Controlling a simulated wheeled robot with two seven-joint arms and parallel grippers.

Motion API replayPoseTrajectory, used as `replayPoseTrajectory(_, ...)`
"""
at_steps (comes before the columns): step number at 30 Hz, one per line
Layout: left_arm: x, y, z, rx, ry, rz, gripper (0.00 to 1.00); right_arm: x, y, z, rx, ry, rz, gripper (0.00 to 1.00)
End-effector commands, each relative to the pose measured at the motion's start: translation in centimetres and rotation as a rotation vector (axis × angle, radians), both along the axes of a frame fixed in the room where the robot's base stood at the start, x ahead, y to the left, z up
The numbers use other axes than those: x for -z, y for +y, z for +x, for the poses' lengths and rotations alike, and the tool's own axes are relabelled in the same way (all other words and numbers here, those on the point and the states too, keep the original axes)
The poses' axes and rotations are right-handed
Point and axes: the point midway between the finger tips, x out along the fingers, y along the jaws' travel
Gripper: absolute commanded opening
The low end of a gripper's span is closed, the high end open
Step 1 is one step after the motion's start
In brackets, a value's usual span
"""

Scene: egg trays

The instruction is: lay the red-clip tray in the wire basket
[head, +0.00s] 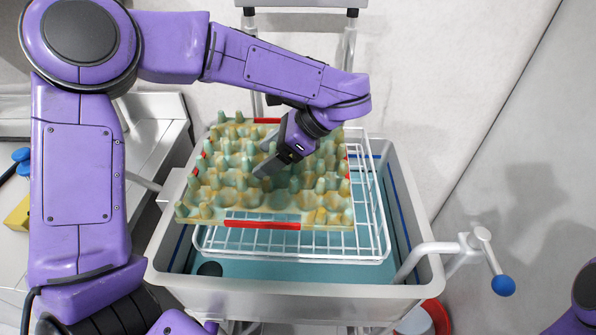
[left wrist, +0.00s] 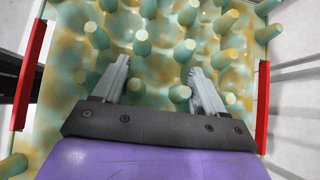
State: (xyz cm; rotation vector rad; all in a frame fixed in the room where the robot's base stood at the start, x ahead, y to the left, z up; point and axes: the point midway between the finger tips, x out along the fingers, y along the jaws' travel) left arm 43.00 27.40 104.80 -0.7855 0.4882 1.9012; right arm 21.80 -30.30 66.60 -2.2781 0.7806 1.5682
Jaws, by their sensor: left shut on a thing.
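The red-clip tray (head: 235,205) is a mottled green and yellow egg tray with pegs and red clips on its edges. It lies over the wire basket (head: 374,215), a white wire frame that shows at the front and right. The tray's left side reaches past the basket's left edge. I cannot tell whether it touches the wires. My left gripper (head: 264,169) is on the middle of the tray, shut on it. In the left wrist view both fingers (left wrist: 158,80) are down among the pegs, with a red clip at each side. My right gripper is out of view.
The basket sits in a grey tub (head: 290,293) with a teal inside. A crank handle with a blue knob (head: 503,285) sticks out at the right. A red bucket (head: 437,317) stands below. A bench with a yellow block (head: 18,215) is at the left.

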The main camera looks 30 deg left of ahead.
Motion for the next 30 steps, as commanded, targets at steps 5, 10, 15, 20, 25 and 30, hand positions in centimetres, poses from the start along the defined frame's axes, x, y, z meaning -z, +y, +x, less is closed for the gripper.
replayPoseTrajectory(5,3.3,-1.5,2.7,-0.004,0.006,0.001,0.05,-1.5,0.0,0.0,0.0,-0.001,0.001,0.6)
replayPoseTrajectory(10,5.3,-2.3,4.1,-0.002,0.001,0.0,0.05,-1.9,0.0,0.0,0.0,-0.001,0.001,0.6)
replayPoseTrajectory(15,7.7,-2.7,4.8,0.001,0.005,-0.001,0.05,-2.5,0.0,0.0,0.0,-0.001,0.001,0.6)
replayPoseTrajectory(20,9.3,-2.7,4.8,-0.001,0.0,-0.001,0.05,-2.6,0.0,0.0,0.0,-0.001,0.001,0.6)
replayPoseTrajectory(25,9.3,-2.7,4.8,0.0,-0.001,-0.002,0.05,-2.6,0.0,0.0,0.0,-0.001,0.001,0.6)
replayPoseTrajectory(30,9.5,-2.7,4.8,0.0,0.0,-0.001,0.88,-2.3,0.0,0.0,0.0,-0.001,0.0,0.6)
